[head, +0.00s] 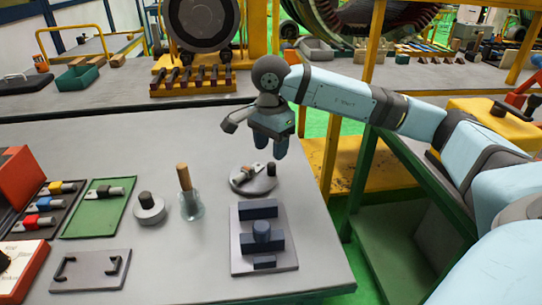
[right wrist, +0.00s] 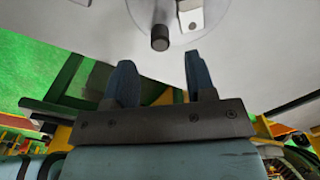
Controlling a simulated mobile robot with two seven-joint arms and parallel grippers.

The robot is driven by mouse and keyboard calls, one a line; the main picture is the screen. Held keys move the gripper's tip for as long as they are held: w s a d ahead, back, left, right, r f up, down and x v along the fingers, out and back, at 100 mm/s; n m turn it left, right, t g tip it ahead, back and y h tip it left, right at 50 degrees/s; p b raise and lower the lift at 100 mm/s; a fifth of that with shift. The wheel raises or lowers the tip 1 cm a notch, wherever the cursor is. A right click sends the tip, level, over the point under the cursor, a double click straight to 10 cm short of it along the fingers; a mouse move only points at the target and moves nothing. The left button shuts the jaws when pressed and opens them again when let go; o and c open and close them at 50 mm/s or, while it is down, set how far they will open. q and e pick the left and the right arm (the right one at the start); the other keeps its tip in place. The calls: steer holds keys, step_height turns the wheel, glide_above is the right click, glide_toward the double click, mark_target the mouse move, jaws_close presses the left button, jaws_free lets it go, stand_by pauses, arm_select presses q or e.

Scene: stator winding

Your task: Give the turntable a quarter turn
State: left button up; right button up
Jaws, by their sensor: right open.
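The turntable (head: 257,187) is a round grey disc near the right edge of the grey table in the head view. A short dark peg (head: 271,168) stands near its right rim, and a small metal piece with a dark part lies on it. In the right wrist view, the disc (right wrist: 225,12) shows at the top with the peg (right wrist: 160,38) and a light metal block (right wrist: 196,14). My right gripper (head: 269,142) is open above and behind the turntable; its blue fingers (right wrist: 158,62) are apart and empty, with the peg beyond them. My left gripper is out of view.
A dark fixture plate with blocks (head: 240,262) lies in front of the turntable. A glass with a brush (head: 190,205) and a round weight (head: 149,209) stand to its left. A green tray (head: 85,222) lies farther left. The table's right edge is close.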

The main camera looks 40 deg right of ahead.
step_height(320, 180, up, 9)
steer(key=p, duration=0.1)
stand_by(0.7)
